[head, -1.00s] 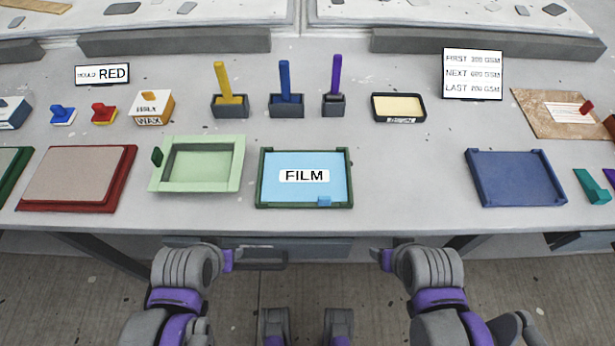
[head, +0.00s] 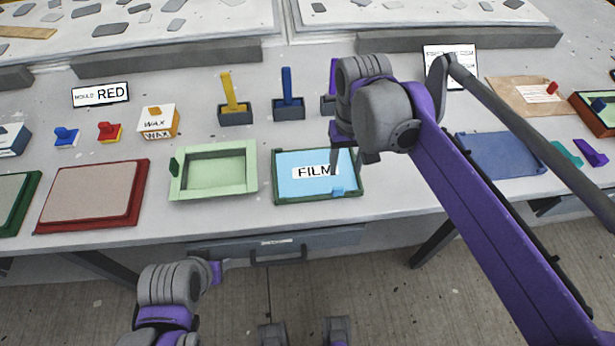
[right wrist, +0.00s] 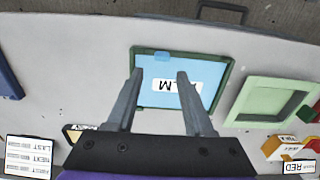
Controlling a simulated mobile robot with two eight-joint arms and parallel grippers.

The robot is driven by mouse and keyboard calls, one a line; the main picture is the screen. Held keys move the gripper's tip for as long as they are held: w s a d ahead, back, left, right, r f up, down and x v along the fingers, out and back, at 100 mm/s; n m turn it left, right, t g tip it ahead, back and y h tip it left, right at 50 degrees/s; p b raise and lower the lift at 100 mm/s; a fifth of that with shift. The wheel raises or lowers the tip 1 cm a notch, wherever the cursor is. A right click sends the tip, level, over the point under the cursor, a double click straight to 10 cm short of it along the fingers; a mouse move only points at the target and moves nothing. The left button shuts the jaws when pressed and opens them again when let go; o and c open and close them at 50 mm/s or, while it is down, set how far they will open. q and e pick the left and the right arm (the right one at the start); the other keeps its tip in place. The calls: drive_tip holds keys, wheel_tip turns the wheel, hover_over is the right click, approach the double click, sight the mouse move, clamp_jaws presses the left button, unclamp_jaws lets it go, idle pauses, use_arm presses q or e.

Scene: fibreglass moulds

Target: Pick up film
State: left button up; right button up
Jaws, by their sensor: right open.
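The film (head: 300,187) is a light blue sheet with a white FILM label, lying in a dark green-edged tray (head: 290,201) near the table's front edge. My right gripper (head: 345,165) is above the tray's right part, pointing down. In the right wrist view the right gripper (right wrist: 158,80) is open and empty, its two fingers over the film (right wrist: 205,75) with the label partly hidden between them.
A pale green mould (head: 182,190) stands just left of the film tray, and a red-framed board (head: 95,195) further left. Brushes in holders (head: 234,115) stand behind. A blue tray (head: 500,155) lies to the right, partly behind my right arm.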

hover_over(338, 187)
drive_tip(key=f, duration=0.5)
drive_tip(key=shift+s+d+b, duration=0.25)
drive_tip(key=shift+d+b, duration=0.05)
drive_tip(key=shift+b, duration=0.05)
drive_tip(key=f, duration=0.5)
drive_tip(key=shift+w+a+f+b, duration=0.25)
drive_tip(key=shift+w+f+b, duration=0.05)
drive_tip(key=shift+b, duration=0.05)
clamp_jaws()
